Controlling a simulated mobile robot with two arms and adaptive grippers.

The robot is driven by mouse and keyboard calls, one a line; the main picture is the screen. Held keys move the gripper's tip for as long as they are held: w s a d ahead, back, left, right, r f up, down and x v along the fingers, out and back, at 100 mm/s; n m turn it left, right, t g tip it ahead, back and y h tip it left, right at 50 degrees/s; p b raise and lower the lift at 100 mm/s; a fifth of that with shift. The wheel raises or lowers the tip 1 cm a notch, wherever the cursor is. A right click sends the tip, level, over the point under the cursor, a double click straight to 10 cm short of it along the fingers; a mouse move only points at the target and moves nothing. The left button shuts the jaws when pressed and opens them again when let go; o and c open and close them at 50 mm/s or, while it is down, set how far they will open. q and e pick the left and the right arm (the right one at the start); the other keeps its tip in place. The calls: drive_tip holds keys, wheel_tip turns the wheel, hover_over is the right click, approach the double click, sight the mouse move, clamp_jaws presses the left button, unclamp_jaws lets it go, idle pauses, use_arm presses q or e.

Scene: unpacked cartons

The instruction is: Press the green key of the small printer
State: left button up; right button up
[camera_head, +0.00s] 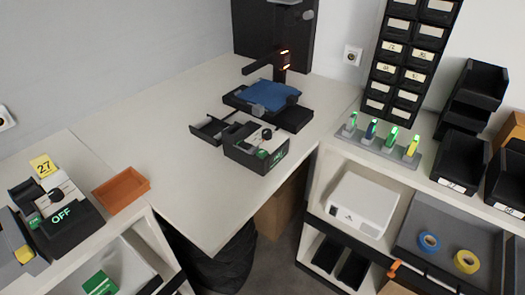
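A small black device (243,157), possibly the small printer, stands on the white worktop near its right front edge. Its top has a dark knob (267,133) and a small green key (262,153); green lettering shows on its right side but is too small to read. I cannot tell for sure which one is the printer. Neither of my grippers is in view.
Behind the device lie a blue cloth (270,95) on a black base and an open black tray (207,131). An orange tray (121,190) sits on the left bench. A grey rack (377,144) holds several green-lit items. The worktop's left part is clear.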

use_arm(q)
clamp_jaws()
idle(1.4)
